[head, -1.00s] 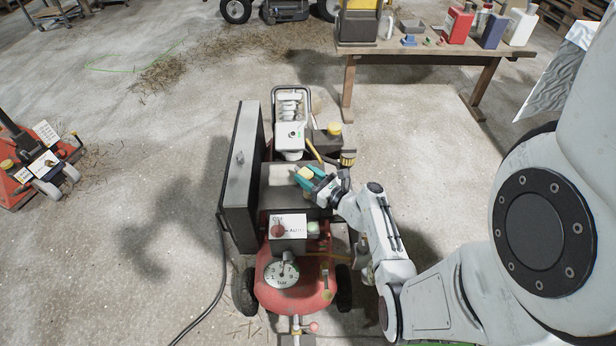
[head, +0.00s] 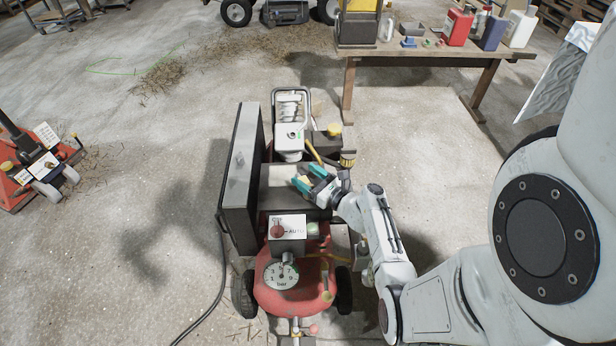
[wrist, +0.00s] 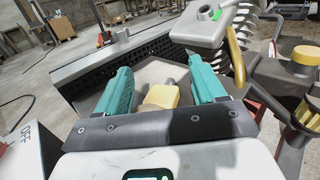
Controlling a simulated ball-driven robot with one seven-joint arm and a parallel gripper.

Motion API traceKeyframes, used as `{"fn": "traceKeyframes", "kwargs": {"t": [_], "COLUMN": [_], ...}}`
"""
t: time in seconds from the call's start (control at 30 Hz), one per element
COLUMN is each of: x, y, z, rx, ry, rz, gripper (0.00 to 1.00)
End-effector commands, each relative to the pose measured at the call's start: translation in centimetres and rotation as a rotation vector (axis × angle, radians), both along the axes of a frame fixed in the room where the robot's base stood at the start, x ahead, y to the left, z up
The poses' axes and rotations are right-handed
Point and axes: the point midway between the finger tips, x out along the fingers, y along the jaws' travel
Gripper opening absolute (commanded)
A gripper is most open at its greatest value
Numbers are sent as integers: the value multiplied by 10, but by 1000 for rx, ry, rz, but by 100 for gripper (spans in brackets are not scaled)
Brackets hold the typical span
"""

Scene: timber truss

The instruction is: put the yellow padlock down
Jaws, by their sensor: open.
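The yellow padlock (wrist: 160,96) shows in the wrist view between my two teal fingers, with gaps on both sides. It appears to rest on the flat grey top (wrist: 152,72) of the machine; its underside is hidden by my gripper's palm. In the head view the padlock is mostly hidden by the fingers. My gripper (head: 305,177) is open over the right side of that grey top, fingers pointing up-left; it also shows in the wrist view (wrist: 162,78).
A dark upright panel (head: 240,175) borders the grey top on the left. A control box (head: 288,228) and red tank with gauge (head: 282,274) are in front; a white ribbed engine part (head: 290,135) is behind. A workbench (head: 430,48) with containers stands at the back.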

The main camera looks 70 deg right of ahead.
Motion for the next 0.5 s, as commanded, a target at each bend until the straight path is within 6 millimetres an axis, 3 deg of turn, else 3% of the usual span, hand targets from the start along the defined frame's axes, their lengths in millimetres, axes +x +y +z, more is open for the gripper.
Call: {"fn": "traceKeyframes", "kwargs": {"t": [0.03, 0.23, 0.5], "x": [-3, -7, -63], "y": [5, 7, 30], "z": [-17, -4, -4], "rx": [13, 16, 16], "ry": [28, 28, 24], "rz": [-5, -7, -7], "gripper": [70, 70, 70]}}
